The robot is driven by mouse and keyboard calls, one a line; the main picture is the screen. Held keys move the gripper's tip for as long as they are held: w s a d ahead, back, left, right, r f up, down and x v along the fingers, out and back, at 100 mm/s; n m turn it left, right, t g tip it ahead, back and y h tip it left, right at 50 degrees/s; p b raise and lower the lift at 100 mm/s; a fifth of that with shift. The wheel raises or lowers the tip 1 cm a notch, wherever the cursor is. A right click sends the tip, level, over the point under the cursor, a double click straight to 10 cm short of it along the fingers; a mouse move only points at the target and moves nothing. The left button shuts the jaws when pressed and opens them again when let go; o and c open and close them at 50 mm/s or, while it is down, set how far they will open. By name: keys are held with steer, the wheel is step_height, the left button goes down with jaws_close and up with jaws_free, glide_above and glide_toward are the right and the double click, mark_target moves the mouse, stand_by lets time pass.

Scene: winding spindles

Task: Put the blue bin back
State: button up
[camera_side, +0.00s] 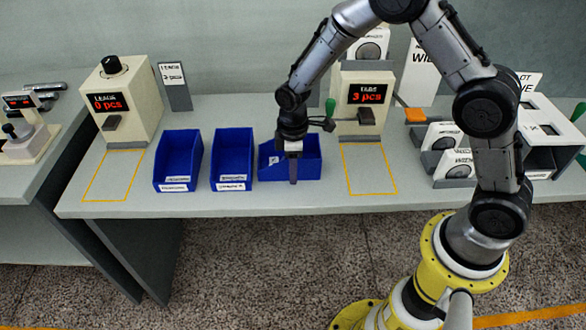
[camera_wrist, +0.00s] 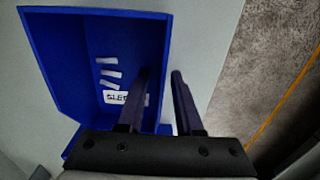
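Three blue bins stand in a row on the bench in the side view: a left bin (camera_side: 177,163), a middle bin (camera_side: 232,160) and a right bin (camera_side: 308,165). The right bin looks wider and turned differently from the other two. My gripper (camera_side: 293,170) points down at the right bin. In the wrist view this bin (camera_wrist: 60,60) holds several small white pieces and a partly hidden white label. My gripper's fingers (camera_wrist: 160,80) are apart, one over the bin's inside and one beyond its right-hand wall, with visible gaps beside the wall.
A counter display reading 3 pcs (camera_side: 368,94) stands behind a yellow-outlined empty area (camera_side: 370,172) right of the bin. Another display reading 0 pcs (camera_side: 108,102) stands at the left, with an outlined empty area (camera_side: 112,178) before it. White labelled boxes (camera_side: 452,168) are farther right.

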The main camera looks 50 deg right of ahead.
steer(key=shift+r, duration=0.1)
step_height(320, 180, up, 12)
steer(key=shift+r, duration=0.15)
stand_by(0.3)
steer(key=s+d+r+m+t, duration=0.2)
steer(key=s+r, duration=0.4)
steer(key=s+d+r+m+t, duration=0.1)
steer(key=s+d+r+m, duration=0.15)
steer(key=s+r, duration=0.4)
steer(key=s+m+t, duration=0.2)
steer(key=s+m, duration=0.2)
steer(key=s, duration=0.8)
steer(key=shift+s+d+t, duration=0.3)
steer(key=shift+s+d, duration=0.05)
steer(key=shift+m, duration=0.25)
